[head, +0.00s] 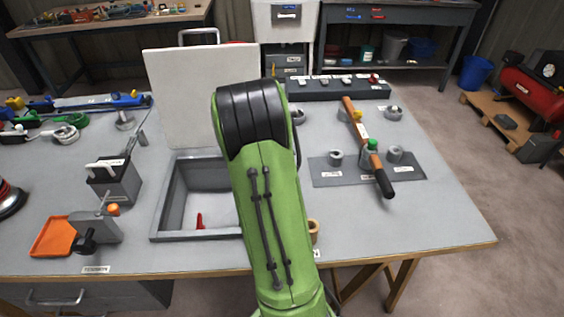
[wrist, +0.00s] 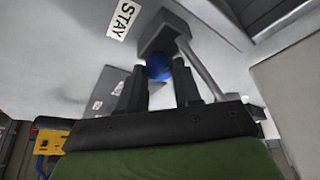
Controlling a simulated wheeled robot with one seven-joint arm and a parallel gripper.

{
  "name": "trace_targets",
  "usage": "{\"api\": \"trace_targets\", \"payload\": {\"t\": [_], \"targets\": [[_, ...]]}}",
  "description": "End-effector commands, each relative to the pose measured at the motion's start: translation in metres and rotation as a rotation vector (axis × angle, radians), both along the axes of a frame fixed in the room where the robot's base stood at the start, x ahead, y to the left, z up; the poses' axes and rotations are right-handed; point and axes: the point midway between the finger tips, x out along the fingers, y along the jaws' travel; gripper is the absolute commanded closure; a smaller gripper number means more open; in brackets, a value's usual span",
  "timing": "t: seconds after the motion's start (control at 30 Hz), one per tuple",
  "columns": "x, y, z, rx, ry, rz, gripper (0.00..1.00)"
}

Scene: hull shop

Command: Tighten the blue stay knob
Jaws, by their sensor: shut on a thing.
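The blue stay knob (wrist: 158,66) shows in the wrist view under a grey bracket (wrist: 166,32), beside a label reading STAY (wrist: 121,19). My gripper (wrist: 157,76) is shut on the knob, with one dark finger on each side of it. A grey rod (wrist: 201,68) runs past the bracket close to the right finger. In the head view my green arm hides the gripper and the knob. There a pale lid (head: 190,95) stands upright behind an open grey box (head: 160,209) with a small red thing (head: 199,221) inside.
Left of the box are an orange tray (head: 52,238) and a grey block with a white handle (head: 118,185). Right of my arm, an orange bar with a black grip (head: 379,177) lies over a grey plate (head: 327,178). The bench's front right is mostly clear.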

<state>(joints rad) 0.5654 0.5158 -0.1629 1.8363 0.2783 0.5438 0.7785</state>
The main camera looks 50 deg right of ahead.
Motion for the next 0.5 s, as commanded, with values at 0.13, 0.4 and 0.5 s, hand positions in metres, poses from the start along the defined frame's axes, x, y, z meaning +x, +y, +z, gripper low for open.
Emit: {"api": "trace_targets", "payload": {"t": [0.13,0.4,0.5], "targets": [[-0.0004,0.0009,-0.0015,0.004,0.003,0.0,0.65],[-0.0003,0.0004,-0.0008,0.002,0.001,0.001,0.42],[-0.0002,0.0003,-0.0006,0.001,0.001,0.001,0.42]]}}
